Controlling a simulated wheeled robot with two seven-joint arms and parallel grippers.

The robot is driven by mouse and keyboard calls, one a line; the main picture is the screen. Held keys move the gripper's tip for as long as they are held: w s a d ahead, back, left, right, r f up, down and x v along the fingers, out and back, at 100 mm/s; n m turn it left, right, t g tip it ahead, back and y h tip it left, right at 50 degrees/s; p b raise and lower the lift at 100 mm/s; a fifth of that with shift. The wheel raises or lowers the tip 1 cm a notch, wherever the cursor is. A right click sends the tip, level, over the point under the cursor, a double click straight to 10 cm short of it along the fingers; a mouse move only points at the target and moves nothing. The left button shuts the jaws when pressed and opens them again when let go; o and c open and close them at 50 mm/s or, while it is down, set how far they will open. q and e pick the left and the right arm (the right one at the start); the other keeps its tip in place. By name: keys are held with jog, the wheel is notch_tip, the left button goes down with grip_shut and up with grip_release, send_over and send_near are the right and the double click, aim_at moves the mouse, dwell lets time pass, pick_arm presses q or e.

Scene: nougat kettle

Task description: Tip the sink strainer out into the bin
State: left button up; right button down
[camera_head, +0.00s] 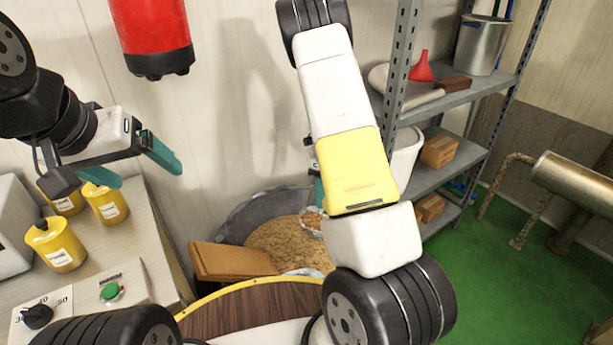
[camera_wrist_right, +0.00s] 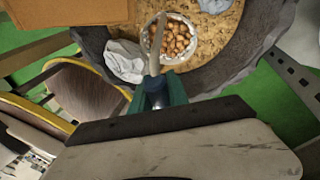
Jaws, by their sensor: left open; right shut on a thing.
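My right gripper (camera_wrist_right: 158,92) is shut on the pale handle of the strainer (camera_wrist_right: 155,62). The strainer's round bowl is full of brown lumps and appears roughly level. It is in front of the bin (camera_wrist_right: 240,75), a wide grey tub with brown matter inside; the gap between them is unclear. In the head view the bin (camera_head: 238,222) stands by the wall, and my right forearm partly hides it, the strainer and the right gripper (camera_head: 319,190). My left gripper (camera_head: 148,175) is open and empty above the counter at left.
A brown cardboard piece (camera_head: 230,262) and a whitish crumpled item (camera_wrist_right: 125,60) lie by the bin's rim. Yellow containers (camera_head: 57,245) and a green button box (camera_head: 110,290) stand on the counter. A metal shelf (camera_head: 435,178) rises at right; green floor (camera_head: 520,280) is open beyond.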

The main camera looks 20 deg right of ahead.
jog(key=s+d+f+n+t+y, duration=0.2)
jog(key=s+d+f+t+y, duration=0.35)
jog(key=d+y, duration=0.4)
notch_tip(320, 180, down, 9)
jog(key=s+d+n+t+y, duration=0.1)
jog(key=d+n+t+y, duration=0.1)
jog(key=y, duration=0.9)
jog(key=shift+s+d+n, duration=0.15)
jog(key=shift+s+n, duration=0.25)
jog(key=shift+n, duration=0.3)
jog(key=shift+t, duration=0.25)
